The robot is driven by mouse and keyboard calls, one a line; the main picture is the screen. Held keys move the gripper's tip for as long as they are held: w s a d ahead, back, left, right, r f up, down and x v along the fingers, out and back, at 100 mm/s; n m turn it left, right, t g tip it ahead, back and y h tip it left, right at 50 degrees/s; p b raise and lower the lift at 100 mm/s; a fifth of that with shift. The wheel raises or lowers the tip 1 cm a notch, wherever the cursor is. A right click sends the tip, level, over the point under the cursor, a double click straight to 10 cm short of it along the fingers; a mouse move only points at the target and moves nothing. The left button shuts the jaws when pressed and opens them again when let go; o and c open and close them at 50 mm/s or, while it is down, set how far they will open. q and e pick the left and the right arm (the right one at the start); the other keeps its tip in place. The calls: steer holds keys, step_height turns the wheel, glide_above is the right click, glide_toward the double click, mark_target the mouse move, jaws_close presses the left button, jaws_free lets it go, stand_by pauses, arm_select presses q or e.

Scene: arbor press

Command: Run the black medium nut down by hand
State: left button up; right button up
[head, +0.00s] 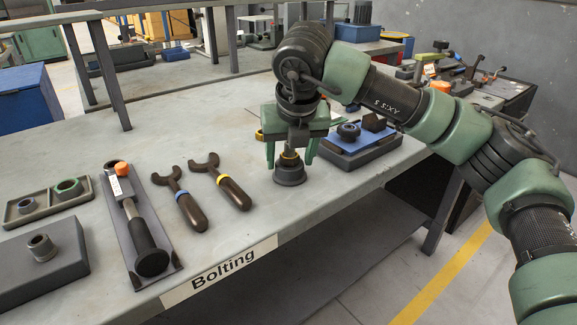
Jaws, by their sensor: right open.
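My right gripper (290,160) is open. Its two green fingers point down on either side of a dark upright bolt or stud, with a gap to it on each side. A dark nut-like part with a yellow band (289,154) sits on that post between the fingers; I cannot tell for certain that it is the black medium nut. The post stands on a round dark base (289,173) on the bench. The top of the post is hidden by my gripper. My left gripper is not in view.
Two open-ended wrenches (183,199) (219,181) lie left of the post. Further left are a long black-handled tool with an orange knob (122,169), a ring tray (43,215) and a grey block (40,273). A blue-topped block (371,140) stands right.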

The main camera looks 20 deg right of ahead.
steer(key=shift+d+n+y, duration=0.2)
steer(key=shift+n+y, duration=0.3)
steer(key=shift+n, duration=0.6)
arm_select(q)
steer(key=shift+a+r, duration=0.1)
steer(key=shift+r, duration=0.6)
arm_select(e)
steer(key=shift+a, duration=0.1)
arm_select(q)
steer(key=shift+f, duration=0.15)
arm_select(e)
steer(key=shift+r, duration=0.15)
